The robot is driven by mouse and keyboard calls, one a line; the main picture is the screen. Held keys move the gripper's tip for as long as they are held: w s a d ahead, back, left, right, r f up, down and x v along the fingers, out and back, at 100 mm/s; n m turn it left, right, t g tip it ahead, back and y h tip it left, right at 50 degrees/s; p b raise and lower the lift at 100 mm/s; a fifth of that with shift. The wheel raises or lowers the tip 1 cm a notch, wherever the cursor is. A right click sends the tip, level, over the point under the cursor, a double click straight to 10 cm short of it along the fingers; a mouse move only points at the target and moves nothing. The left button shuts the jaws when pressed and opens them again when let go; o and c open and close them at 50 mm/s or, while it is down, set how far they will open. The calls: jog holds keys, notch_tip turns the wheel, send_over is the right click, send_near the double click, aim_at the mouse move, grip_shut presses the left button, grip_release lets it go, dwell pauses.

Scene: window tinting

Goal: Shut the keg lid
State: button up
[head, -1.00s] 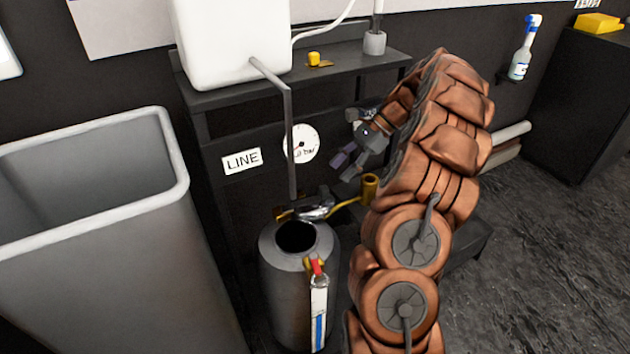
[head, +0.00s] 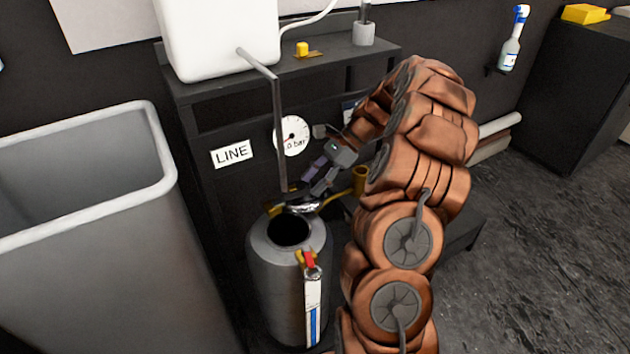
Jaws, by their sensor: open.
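The grey metal keg (head: 268,285) stands upright at the lower middle of the head view. Its round top opening (head: 290,230) shows dark and uncovered. A shiny metal lid (head: 303,208) sits raised at the back rim of the opening, partly hidden by my gripper. A brass-coloured handle (head: 335,197) runs from the lid to the right and ends in a brass knob (head: 361,180). My gripper (head: 308,183) is open, just above and behind the lid; I cannot tell whether a finger touches it.
A large grey bin (head: 165,150) stands left of the keg. A red-and-yellow valve (head: 307,259) is at the keg's front.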

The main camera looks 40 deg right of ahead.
grip_shut()
dwell(0.3)
dwell(0.3)
